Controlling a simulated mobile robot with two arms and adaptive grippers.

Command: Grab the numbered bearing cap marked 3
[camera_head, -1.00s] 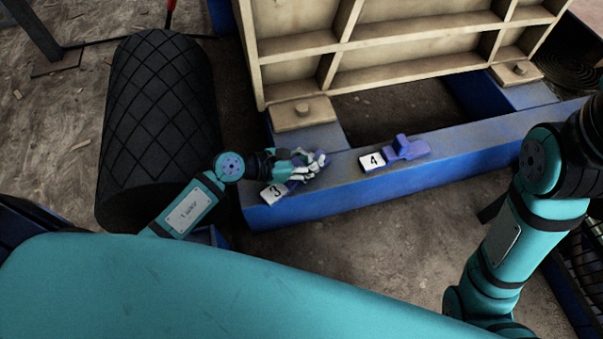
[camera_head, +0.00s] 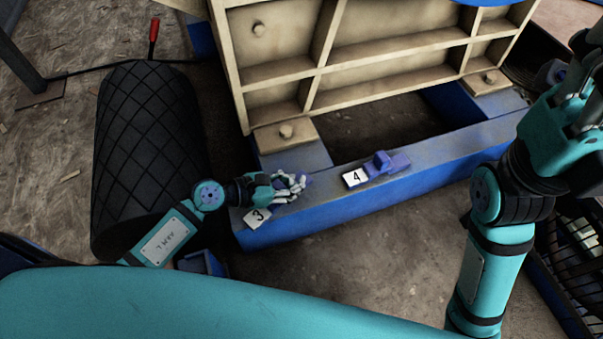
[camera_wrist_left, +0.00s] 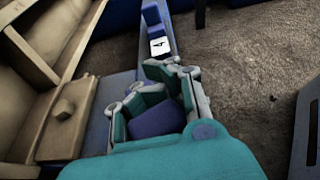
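The bearing cap marked 3 is a small blue-purple block with a white number plate (camera_head: 257,217) at the left end of the blue beam. My left gripper (camera_head: 292,186) covers most of it in the head view. In the left wrist view the cap's blue body (camera_wrist_left: 157,121) sits between the fingers of my left gripper (camera_wrist_left: 170,78), which are closed in around its sides. The cap appears to rest on the beam still. My right gripper (camera_head: 588,110) is at the right edge of the head view, partly cut off, and its fingers are unclear.
The bearing cap marked 4 (camera_head: 390,163) lies farther right on the blue beam (camera_head: 330,220); it also shows in the wrist view (camera_wrist_left: 152,20). A ribbed beige plate (camera_head: 385,60) stands behind. A black patterned roller (camera_head: 150,150) lies left. Dirt floor is open in front.

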